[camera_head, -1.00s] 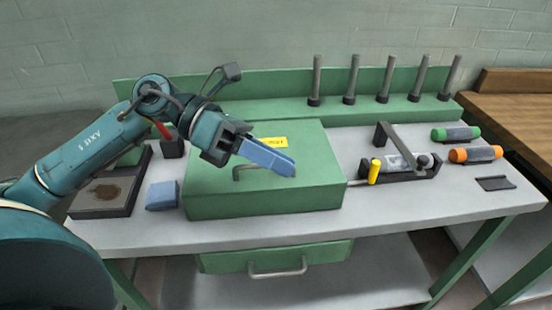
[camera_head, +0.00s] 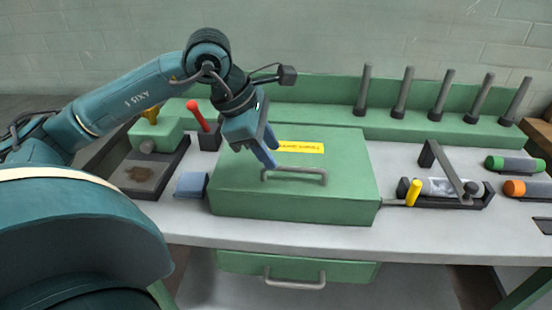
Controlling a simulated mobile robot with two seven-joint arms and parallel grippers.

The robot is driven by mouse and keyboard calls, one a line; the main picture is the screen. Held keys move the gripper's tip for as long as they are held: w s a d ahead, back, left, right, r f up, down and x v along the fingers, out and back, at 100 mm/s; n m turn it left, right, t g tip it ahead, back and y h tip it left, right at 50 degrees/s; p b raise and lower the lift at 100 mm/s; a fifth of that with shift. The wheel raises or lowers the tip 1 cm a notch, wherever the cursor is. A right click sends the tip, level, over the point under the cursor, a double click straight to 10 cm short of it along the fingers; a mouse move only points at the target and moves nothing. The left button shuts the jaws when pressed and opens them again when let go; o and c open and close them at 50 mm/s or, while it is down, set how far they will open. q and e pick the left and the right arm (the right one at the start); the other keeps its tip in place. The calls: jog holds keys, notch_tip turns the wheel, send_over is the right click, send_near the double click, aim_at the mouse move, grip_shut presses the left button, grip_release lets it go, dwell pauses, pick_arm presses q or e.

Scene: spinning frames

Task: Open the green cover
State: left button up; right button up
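The green cover (camera_head: 335,197) is a box-like lid on the grey workbench, with a yellow label (camera_head: 302,147) on top and a grey bar handle (camera_head: 296,172). It looks closed. My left gripper (camera_head: 270,154) points down over the left part of the cover, close to the left end of the handle. Its two blue fingers are apart with nothing seen between them. Whether a fingertip touches the handle or the cover I cannot tell. My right gripper is not in view.
A blue block (camera_head: 191,185) sits left of the cover, beside a dark tray (camera_head: 145,175). A clamp fixture (camera_head: 445,190) with a yellow handle stands to the right. Several upright pegs (camera_head: 404,95) line the back. A green drawer (camera_head: 240,262) hangs below the bench top.

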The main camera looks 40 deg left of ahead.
aim_at(280, 167)
pick_arm(q)
jog(key=shift+x, duration=1.8)
jog(key=shift+c, duration=0.4)
grip_shut()
jog(key=shift+r, duration=0.1)
